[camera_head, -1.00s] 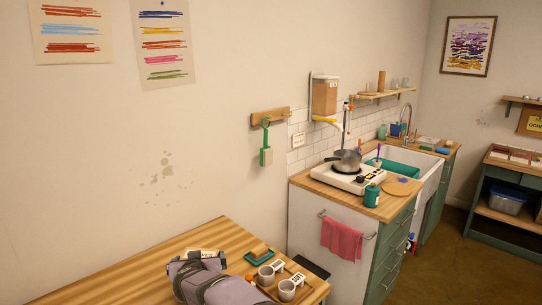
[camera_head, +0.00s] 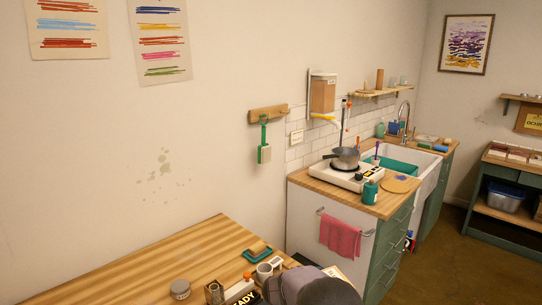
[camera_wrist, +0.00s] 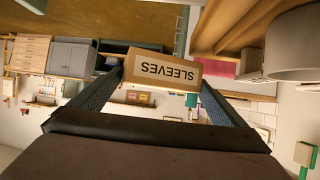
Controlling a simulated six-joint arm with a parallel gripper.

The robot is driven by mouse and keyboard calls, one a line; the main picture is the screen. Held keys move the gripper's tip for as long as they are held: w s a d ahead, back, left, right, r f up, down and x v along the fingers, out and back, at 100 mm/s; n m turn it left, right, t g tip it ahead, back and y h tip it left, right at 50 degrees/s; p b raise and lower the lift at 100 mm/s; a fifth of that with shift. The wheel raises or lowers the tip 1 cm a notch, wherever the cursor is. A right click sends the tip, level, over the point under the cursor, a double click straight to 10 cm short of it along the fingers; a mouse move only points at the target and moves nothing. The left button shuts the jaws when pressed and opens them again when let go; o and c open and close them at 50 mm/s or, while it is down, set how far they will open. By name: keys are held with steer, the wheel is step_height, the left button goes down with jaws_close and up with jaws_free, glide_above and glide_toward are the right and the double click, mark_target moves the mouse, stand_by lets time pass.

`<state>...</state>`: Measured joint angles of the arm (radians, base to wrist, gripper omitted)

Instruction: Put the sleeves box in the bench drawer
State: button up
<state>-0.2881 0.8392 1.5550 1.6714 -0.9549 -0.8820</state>
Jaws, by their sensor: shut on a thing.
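The sleeves box (camera_wrist: 163,70) is a small brown cardboard box with "SLEEVES" on it, upside down in the wrist view. My gripper (camera_wrist: 163,80) is shut on it, one finger at each side. The box is held in the air, with the room behind it.
On the bench stand a white hotplate (camera_head: 335,174) with a pan and a teal jar (camera_head: 370,192). A pink towel (camera_head: 340,236) hangs at its front.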

steer(key=s+a+f+p, duration=0.1)
steer(key=s+a+f, duration=0.1)
steer(key=s, duration=1)
steer(key=s+a+f+p, duration=0.1)
steer(key=s+f, duration=0.2)
steer(key=s, duration=0.9)
steer(key=shift+a+f, duration=0.35)
steer(key=shift+f, duration=0.05)
steer(key=shift+w, duration=0.1)
